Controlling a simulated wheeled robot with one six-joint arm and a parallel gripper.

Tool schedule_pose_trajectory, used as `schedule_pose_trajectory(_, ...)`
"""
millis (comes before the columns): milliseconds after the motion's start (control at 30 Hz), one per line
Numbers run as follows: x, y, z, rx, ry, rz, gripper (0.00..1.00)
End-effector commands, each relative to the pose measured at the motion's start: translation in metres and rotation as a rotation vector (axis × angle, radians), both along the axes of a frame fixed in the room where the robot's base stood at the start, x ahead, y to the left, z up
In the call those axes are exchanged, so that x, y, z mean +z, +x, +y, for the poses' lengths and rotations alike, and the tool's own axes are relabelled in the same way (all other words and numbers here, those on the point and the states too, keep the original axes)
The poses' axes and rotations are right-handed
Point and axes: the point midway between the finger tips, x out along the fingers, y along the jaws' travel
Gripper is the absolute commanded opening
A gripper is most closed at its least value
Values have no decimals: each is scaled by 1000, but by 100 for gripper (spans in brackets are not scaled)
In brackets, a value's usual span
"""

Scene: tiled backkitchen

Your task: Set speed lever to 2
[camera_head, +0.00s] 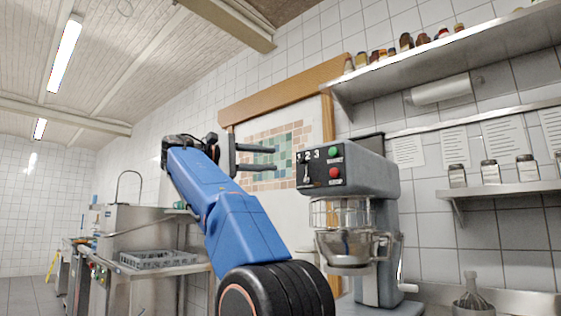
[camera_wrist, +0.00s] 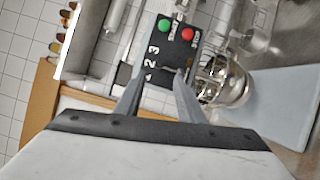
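A grey stand mixer (camera_head: 366,172) stands right of centre in the head view. Its dark control panel (camera_head: 322,169) carries the digits 1, 2 and 3, a green button and a red button. The small speed lever (camera_head: 306,174) sits under the digits and looks roughly upright; its exact setting is too small to tell. My gripper (camera_head: 276,158) is open and empty, left of the panel and pointing towards it. In the wrist view, the panel (camera_wrist: 170,45) is ahead of my gripper (camera_wrist: 159,72), with the digits between the fingers; the lever is hard to make out near the right fingertip.
The mixer's wire guard (camera_head: 340,212) and bowl (camera_head: 345,243) are below the panel. Metal shelves (camera_head: 450,58) with jars are on the wall to the right. A steel counter with a grey rack (camera_head: 157,259) is at the left. Open air lies between gripper and panel.

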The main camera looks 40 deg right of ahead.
Motion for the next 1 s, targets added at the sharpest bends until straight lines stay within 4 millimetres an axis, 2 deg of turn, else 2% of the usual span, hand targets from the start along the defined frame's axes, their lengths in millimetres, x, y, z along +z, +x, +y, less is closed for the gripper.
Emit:
schedule_pose_trajectory(200, -2, 15, 37, 3, 0, -1, 35)
schedule_pose_trajectory(400, -3, 23, 60, 2, 0, 0, 35)
schedule_pose_trajectory(600, -3, 25, 69, 0, 1, 0, 35)
schedule_pose_trajectory(1000, -3, 25, 69, 0, 1, 0, 35)
